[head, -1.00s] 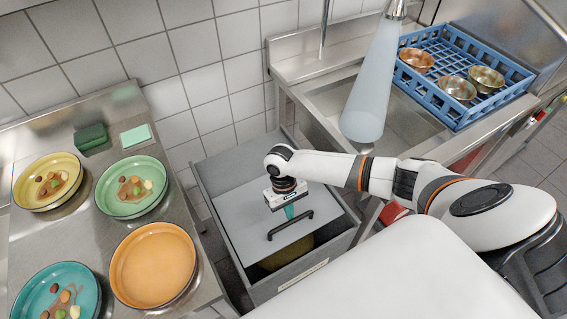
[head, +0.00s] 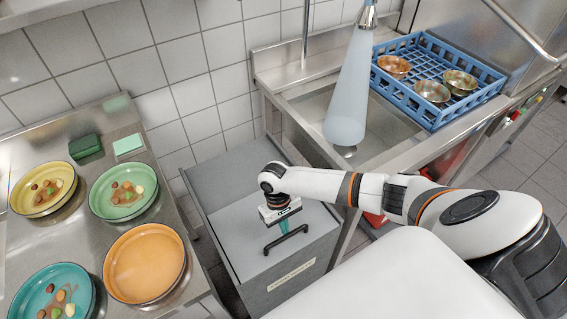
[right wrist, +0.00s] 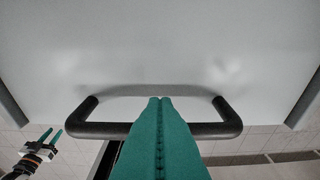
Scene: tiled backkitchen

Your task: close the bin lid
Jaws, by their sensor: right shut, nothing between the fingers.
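The grey bin (head: 258,291) stands between the counter and the sink, with a label on its front wall. Its grey lid (head: 238,222) lies down over the opening, with no gap visible at the front edge. The lid's black bar handle (head: 287,239) also shows in the right wrist view (right wrist: 88,129). My right gripper (head: 284,228) is shut and empty, its teal fingertips at the middle of the handle; I cannot tell whether they touch it. My left gripper (right wrist: 51,134) shows small at the lower left of the right wrist view, its fingers apart and empty.
The steel counter (head: 150,206) at left holds food plates, an orange plate (head: 145,262), a green sponge (head: 86,147) and a pale green block. At right are the sink (head: 322,109) and a blue rack (head: 425,75) with metal bowls.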

